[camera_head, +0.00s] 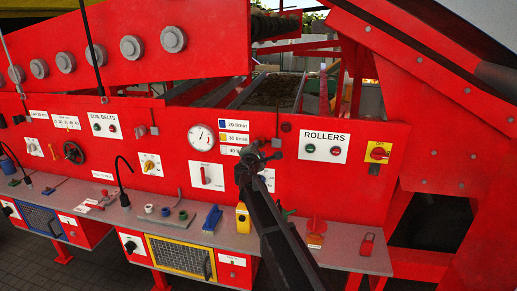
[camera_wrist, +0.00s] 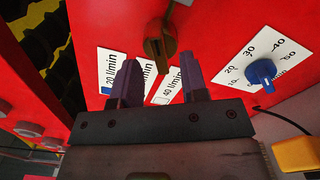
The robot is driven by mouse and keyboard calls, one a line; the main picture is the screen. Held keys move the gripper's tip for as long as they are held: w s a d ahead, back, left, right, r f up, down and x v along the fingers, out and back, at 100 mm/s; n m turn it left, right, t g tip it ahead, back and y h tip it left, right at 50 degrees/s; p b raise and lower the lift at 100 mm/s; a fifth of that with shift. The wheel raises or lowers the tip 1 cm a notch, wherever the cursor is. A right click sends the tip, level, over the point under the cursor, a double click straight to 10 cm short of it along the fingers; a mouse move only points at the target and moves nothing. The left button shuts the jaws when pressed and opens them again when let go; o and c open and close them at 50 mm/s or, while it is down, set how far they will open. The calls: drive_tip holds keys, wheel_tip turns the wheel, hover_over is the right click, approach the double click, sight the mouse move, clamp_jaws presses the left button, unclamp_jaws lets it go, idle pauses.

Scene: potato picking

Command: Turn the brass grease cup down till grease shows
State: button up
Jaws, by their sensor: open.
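A brownish, brass-coloured fitting (camera_wrist: 158,44), which looks like the grease cup, stands out from the red panel in the wrist view. My gripper (camera_wrist: 158,62) is open, with its two dark fingers pointing at the panel. The fitting appears between and just past the fingertips, and I see no finger closed on it. I cannot tell how far off it is. No grease can be made out on it. In the head view my gripper (camera_head: 258,158) is in front of the red panel, right of the flow labels, and I cannot make out the cup there.
A blue knob (camera_wrist: 262,71) on a numbered dial sits right of the fitting in the wrist view. Flow labels (camera_head: 234,126), a round gauge (camera_head: 201,137) and the ROLLERS plate (camera_head: 323,147) surround my gripper. A grey shelf (camera_head: 345,258) below holds loose items, including a yellow block (camera_head: 242,218).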

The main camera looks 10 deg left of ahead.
drive_tip(key=s+a, duration=0.1)
drive_tip(key=s, duration=0.7)
drive_tip(key=shift+w+a+f, duration=0.15)
drive_tip(key=shift+a, duration=0.15)
drive_tip(key=w+d, duration=0.1)
drive_tip(key=w, duration=0.9)
drive_tip(key=shift+w+d, duration=0.2)
drive_tip(key=shift+w, duration=0.1)
clamp_jaws()
